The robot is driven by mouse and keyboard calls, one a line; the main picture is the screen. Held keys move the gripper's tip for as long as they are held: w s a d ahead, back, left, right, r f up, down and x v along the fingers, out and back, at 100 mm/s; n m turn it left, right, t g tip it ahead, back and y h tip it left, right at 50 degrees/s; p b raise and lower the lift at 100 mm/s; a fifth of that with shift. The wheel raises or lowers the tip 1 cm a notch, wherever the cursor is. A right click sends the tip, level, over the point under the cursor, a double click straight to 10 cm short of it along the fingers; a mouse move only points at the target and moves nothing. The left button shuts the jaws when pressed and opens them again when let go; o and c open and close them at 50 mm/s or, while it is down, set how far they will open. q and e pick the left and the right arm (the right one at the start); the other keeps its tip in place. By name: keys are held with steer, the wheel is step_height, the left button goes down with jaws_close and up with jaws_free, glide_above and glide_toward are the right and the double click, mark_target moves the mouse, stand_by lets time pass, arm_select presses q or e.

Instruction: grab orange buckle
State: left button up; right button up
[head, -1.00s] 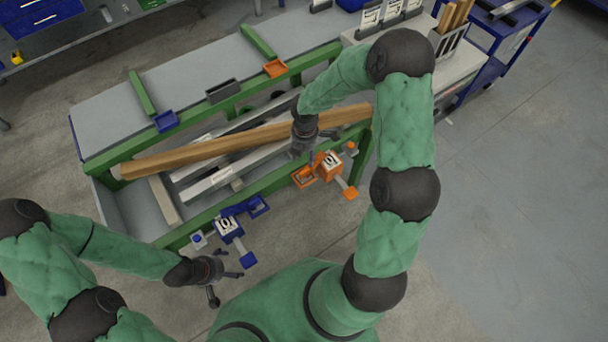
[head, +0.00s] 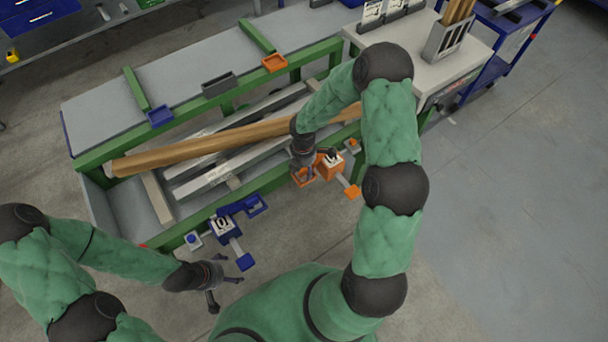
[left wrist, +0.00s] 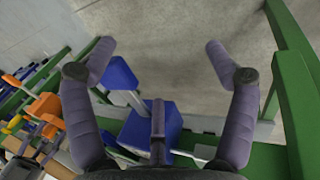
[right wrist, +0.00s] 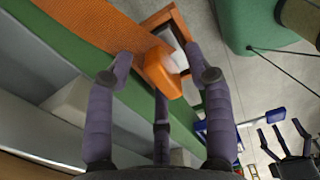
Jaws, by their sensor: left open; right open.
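The orange buckle (head: 329,168) is mounted on the near green rail of the runout table, with an orange-ended lever (head: 353,191) beside it. My right gripper (head: 318,160) is right over it and hides part of it. In the right wrist view, an orange part (right wrist: 165,75) with a rounded end lies between the spread fingers of my right gripper (right wrist: 158,60), which is open. I cannot tell whether they touch. My left gripper (head: 226,285) is open and empty, near the blue buckle (head: 224,227). Orange parts (left wrist: 45,105) also show at the left of the left wrist view.
A long wooden beam (head: 200,151) lies slanted across the table frame, behind the buckles. The green near rail (head: 180,233) runs along the front. A blue cart (head: 485,70) stands at the back right. Open floor (head: 510,220) lies to the right.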

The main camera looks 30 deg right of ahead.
steer(key=shift+r, duration=0.1)
jaws_close()
